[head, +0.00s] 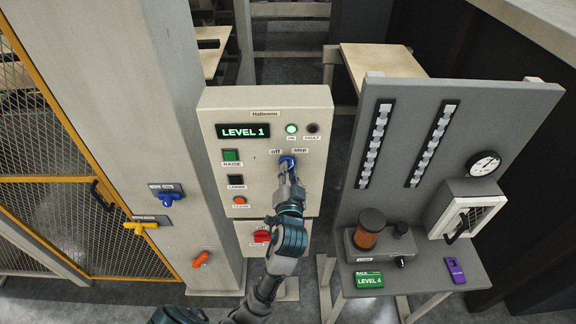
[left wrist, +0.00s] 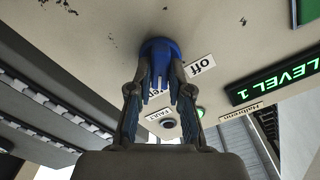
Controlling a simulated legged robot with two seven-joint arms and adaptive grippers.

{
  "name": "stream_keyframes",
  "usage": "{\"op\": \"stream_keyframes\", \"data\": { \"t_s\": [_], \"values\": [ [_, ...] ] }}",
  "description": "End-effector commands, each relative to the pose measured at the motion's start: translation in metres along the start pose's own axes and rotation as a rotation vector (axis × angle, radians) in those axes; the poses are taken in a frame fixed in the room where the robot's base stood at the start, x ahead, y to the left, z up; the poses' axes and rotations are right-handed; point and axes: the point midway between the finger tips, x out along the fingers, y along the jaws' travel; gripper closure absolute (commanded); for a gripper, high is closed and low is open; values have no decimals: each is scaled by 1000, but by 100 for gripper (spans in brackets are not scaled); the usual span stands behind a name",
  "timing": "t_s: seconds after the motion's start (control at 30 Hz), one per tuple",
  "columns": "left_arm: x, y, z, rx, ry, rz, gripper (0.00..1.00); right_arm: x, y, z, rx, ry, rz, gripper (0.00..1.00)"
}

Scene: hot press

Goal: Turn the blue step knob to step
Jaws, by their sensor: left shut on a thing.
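The blue step knob (head: 287,161) is on the upper right of a beige control panel (head: 265,103), just under the "off" and "step" labels. My left gripper (head: 288,174) reaches up from below and covers much of the knob in the head view. In the left wrist view the blue knob (left wrist: 158,58) sits between the two fingertips of my left gripper (left wrist: 160,92), which is shut on it. The "off" label (left wrist: 200,66) is plain beside it, while the "step" label is partly hidden behind the knob and fingers. My right gripper is not in view.
The panel has a "LEVEL 1" display (head: 243,131), a lit green lamp (head: 291,129), a green raise button (head: 231,155), an orange button (head: 239,200) and a red switch (head: 262,236). A grey bench (head: 440,290) with a gauge (head: 485,163) stands at right.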

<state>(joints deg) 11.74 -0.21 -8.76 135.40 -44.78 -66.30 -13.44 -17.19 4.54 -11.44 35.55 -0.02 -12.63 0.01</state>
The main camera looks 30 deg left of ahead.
Motion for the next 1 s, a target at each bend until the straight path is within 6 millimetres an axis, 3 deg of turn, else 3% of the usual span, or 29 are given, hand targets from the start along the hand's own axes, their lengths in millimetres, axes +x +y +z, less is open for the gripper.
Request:
{"op": "stream_keyframes", "data": {
  "t_s": [0.67,0.7,0.8,1.0],
  "values": [
    [0,4,3,68,-8,9,100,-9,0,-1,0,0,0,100],
    [0,4,3,68,-8,9,76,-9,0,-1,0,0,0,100],
    [0,4,3,67,-6,7,56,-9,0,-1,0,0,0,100],
    [0,2,1,65,-3,4,56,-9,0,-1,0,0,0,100]
  ]
}}
